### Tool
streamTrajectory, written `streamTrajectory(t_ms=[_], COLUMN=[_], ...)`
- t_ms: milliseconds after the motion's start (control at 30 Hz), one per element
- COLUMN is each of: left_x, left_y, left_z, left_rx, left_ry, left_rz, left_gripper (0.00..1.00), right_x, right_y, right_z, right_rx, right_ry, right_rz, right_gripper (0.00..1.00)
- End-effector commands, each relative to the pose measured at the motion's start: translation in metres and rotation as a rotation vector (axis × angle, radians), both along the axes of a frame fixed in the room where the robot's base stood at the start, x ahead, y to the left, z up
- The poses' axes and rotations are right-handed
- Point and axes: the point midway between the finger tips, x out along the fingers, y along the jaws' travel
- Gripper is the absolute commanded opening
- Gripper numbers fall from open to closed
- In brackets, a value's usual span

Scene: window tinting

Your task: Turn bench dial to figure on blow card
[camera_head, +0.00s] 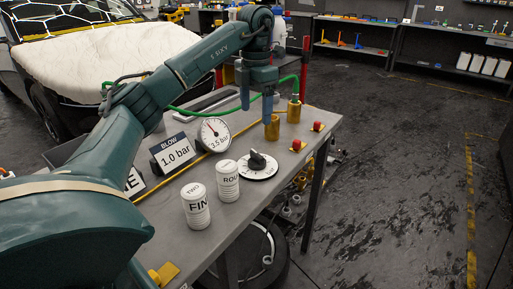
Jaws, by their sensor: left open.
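The bench dial (257,166) is a white disc with a black knob, lying on the grey bench top near its right edge. The marks on its disc are too small to read. The blow card (174,152) stands to the left and reads "BLOW 1.0 bar". A round gauge (213,134) beside the card shows "3.5 bar" with a red needle. My left gripper (256,106) is open, pointing down above the bench, behind the dial and apart from it. One finger overlaps a brass holder in the picture; whether they touch is unclear. My right gripper is out of view.
Two white cans, one marked "FIN" (196,207) and one marked "ROU" (228,181), stand left of the dial. Brass holders (294,111) and red knobs (296,145) line the bench's back right. A green hose (190,112) runs behind my arm. The floor at right is clear.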

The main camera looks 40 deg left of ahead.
Motion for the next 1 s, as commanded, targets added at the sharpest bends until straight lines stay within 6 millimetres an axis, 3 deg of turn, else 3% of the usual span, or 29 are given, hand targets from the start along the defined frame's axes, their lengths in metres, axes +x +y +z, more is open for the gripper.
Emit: streamTrajectory(t_ms=[400, 600, 800, 1000], left_x=[-0.001, 0.000, 0.000, 0.000], left_y=[-0.001, -0.001, -0.001, -0.002], left_z=[-0.082, -0.112, -0.126, -0.127], left_rx=[-0.003, -0.004, -0.003, -0.003], left_ry=[0.005, 0.002, 0.000, -0.001], left_rz=[-0.003, -0.003, -0.003, -0.004], left_gripper=[0.73, 0.73, 0.73, 0.73], right_x=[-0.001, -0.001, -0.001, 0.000], right_y=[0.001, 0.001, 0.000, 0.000], right_z=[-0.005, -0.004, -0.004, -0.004], right_rx=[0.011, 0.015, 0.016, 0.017], right_ry=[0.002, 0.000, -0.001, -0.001], right_rz=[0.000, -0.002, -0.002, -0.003], right_gripper=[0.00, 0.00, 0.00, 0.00])
